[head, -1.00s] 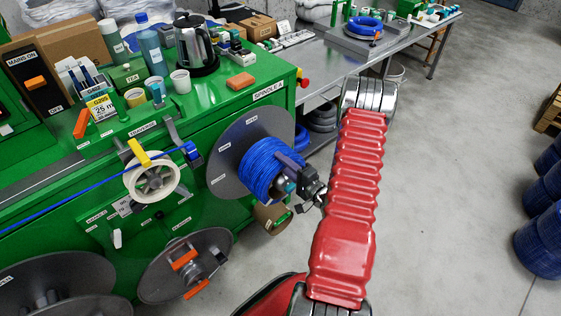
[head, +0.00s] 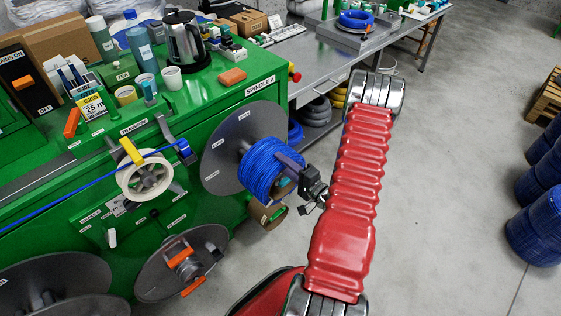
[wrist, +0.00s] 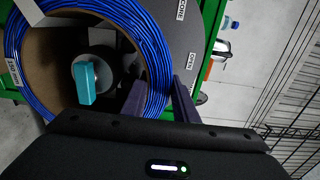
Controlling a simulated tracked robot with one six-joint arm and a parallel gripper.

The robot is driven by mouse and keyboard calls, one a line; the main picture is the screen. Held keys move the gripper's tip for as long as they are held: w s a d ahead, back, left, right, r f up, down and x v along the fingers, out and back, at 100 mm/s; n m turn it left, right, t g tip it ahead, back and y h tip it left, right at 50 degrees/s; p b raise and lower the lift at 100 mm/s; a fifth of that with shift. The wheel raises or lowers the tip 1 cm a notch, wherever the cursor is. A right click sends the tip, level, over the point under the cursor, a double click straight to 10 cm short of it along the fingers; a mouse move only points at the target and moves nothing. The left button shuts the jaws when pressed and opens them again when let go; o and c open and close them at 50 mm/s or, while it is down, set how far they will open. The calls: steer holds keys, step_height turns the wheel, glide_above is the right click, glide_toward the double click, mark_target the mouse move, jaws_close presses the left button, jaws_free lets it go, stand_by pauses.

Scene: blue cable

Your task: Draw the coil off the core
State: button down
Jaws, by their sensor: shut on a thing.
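The blue cable coil (head: 262,168) sits in front of the grey spindle disc (head: 225,140), around the core. In the wrist view the coil (wrist: 152,48) is a ring of blue turns, and the grey core with a teal handle (wrist: 84,82) shows inside it. My gripper (head: 290,163) is at the coil's right side. In the wrist view its two purple-grey fingers (wrist: 158,100) pinch the coil's wall, one inside the ring and one outside. The coil's far side and most of the core are hidden in the head view.
The green machine (head: 225,105) stands behind, with a white pulley (head: 145,178) and a lower grey reel (head: 185,262) left of the coil. A cardboard tube (head: 268,214) is below the coil. A steel bench (head: 335,75) is behind my arm.

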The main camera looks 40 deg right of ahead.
steer(key=s, duration=1.7)
steer(key=shift+d, duration=0.2)
stand_by(3.0)
steer(key=shift+r, duration=0.1)
stand_by(0.3)
